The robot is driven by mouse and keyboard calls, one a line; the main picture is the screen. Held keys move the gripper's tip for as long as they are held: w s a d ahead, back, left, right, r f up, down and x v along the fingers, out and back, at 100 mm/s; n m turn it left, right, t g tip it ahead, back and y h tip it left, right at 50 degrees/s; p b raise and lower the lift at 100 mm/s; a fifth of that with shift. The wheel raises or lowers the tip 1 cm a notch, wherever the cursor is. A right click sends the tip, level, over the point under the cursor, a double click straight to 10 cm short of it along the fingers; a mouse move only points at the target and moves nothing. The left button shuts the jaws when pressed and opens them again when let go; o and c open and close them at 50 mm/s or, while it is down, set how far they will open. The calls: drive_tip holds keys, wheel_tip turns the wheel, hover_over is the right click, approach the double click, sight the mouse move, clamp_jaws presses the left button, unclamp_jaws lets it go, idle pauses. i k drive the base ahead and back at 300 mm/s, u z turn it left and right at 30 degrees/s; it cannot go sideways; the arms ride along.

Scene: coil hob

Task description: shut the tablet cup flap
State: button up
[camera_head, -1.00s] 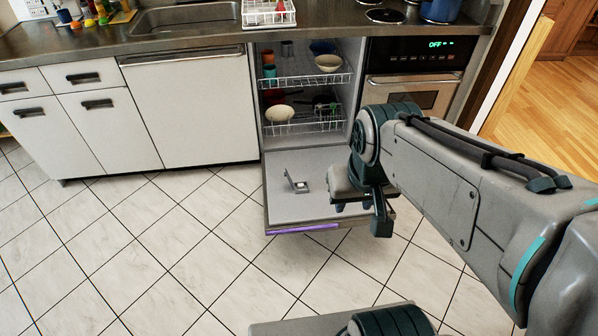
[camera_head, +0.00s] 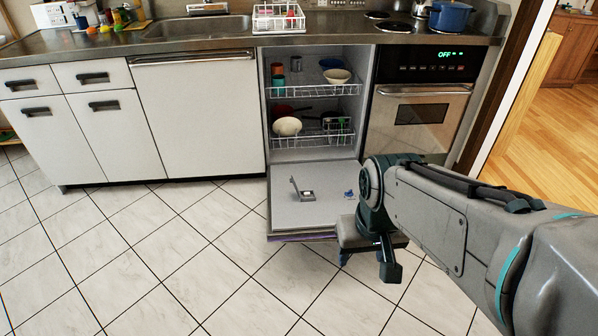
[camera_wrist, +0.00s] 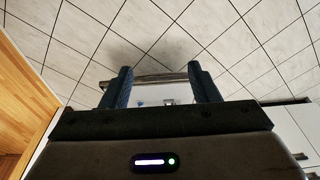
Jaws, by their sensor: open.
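The tablet cup (camera_head: 306,196) sits on the inner face of the lowered dishwasher door (camera_head: 280,215). Its small flap (camera_head: 295,187) stands raised on the cup's left side. My gripper (camera_head: 365,258) is at the door's front right corner, to the right of the cup and apart from it. In the wrist view my gripper (camera_wrist: 160,88) has two blue fingers spread wide with nothing held between them. The door's edge (camera_wrist: 150,78) shows beyond the fingers there. The cup is too small to make out clearly in that view.
The open dishwasher has an upper rack (camera_head: 312,90) and a lower rack (camera_head: 312,138) holding dishes, both inside the tub. An oven (camera_head: 418,110) stands to the right and white cabinets (camera_head: 105,130) to the left. The tiled floor (camera_head: 180,260) in front is clear.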

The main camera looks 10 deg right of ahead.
sight(292, 181)
drive_tip(key=u, duration=0.75)
drive_tip(key=i, duration=0.7)
drive_tip(key=u, duration=1.95)
drive_tip(key=i, duration=0.65)
drive_tip(key=z, duration=3.2)
